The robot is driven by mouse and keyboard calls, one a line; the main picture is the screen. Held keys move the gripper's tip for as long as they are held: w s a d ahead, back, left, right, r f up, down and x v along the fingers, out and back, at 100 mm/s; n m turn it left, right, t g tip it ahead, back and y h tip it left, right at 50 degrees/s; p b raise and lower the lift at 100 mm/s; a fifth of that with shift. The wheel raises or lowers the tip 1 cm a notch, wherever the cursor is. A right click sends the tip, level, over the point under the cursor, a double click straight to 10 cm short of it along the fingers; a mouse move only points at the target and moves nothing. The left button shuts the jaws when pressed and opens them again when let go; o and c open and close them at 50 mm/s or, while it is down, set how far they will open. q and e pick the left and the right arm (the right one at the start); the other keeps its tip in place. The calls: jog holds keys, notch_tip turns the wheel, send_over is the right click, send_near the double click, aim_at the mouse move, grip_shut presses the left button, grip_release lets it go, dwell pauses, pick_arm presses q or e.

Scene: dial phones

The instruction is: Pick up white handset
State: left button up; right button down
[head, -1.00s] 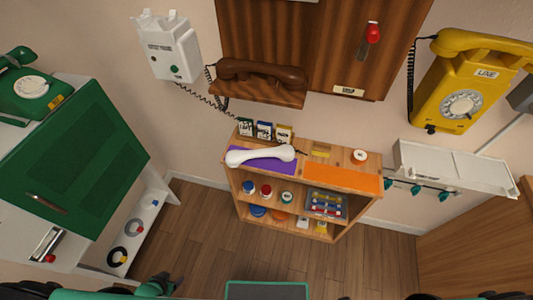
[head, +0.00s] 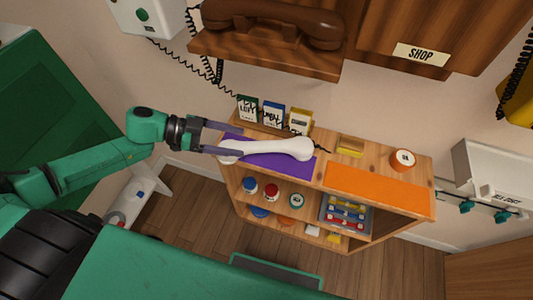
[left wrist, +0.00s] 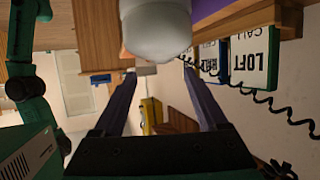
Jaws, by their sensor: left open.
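The white handset (head: 275,147) lies on the purple mat (head: 292,164) on top of the small wooden shelf unit. Its near rounded end (left wrist: 157,35) fills the top middle of the left wrist view. My left gripper (head: 232,141) reaches in from the left at the handset's left end. Its two fingers are spread apart in the left wrist view (left wrist: 158,72), with the handset's end just beyond the tips. I cannot tell whether a finger touches it. My right gripper is not in view.
Small cards (head: 273,114) stand behind the handset, and a black coiled cord (head: 190,68) hangs close by. An orange mat (head: 378,190) lies to the right. A brown phone (head: 272,22) sits on a wall shelf above. A green panel (head: 50,100) is at the left.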

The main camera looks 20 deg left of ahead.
aim_at(265, 144)
pick_arm(q)
jog(key=x, duration=0.6)
jog(key=shift+w+d+r, duration=0.2)
jog(key=shift+w+d, duration=0.1)
grip_shut()
